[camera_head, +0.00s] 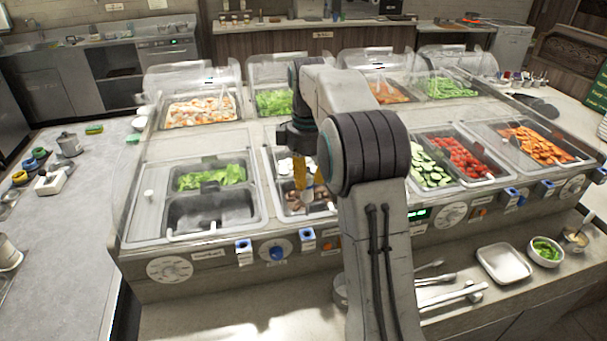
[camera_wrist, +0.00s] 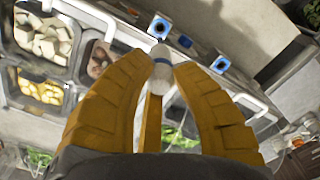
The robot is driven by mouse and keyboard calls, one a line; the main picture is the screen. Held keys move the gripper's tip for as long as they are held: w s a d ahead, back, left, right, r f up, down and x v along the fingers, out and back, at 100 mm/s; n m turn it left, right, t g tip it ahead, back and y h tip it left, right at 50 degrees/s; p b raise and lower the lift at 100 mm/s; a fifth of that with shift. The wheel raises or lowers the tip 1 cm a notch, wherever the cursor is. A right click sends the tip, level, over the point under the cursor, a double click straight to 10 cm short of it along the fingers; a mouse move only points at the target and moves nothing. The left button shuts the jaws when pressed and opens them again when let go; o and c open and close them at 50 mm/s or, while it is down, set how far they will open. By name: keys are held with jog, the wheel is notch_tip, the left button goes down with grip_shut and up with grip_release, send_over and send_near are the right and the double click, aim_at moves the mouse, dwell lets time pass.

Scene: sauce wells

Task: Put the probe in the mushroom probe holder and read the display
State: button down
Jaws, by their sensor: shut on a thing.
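My gripper (camera_head: 301,184) hangs over the well in the front middle of the counter, its yellow fingers pointing down. The probe is hidden behind the fingers in the head view. Brown mushroom pieces (camera_head: 318,202) lie in the pan below; they also show in the wrist view (camera_wrist: 100,62).
Clear plastic guards (camera_head: 130,175) curve around the wells. A white tray (camera_head: 503,264) and tongs (camera_head: 436,281) lie on the front ledge.

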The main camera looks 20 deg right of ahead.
jog(key=b, duration=0.6)
send_over(307, 216)
jog(key=shift+w+d+f, duration=0.1)
jog(key=shift+w+f, duration=0.05)
jog(key=shift+f, duration=2.7)
jog(key=shift+f+p, duration=0.3)
jog(key=shift+f, duration=0.05)
jog(key=shift+f+b, duration=1.7)
jog(key=shift+f, duration=0.8)
jog(key=c, duration=1.1)
grip_release()
jog(key=shift+o, duration=0.2)
jog(key=shift+r, duration=0.1)
jog(key=shift+r, duration=5.9)
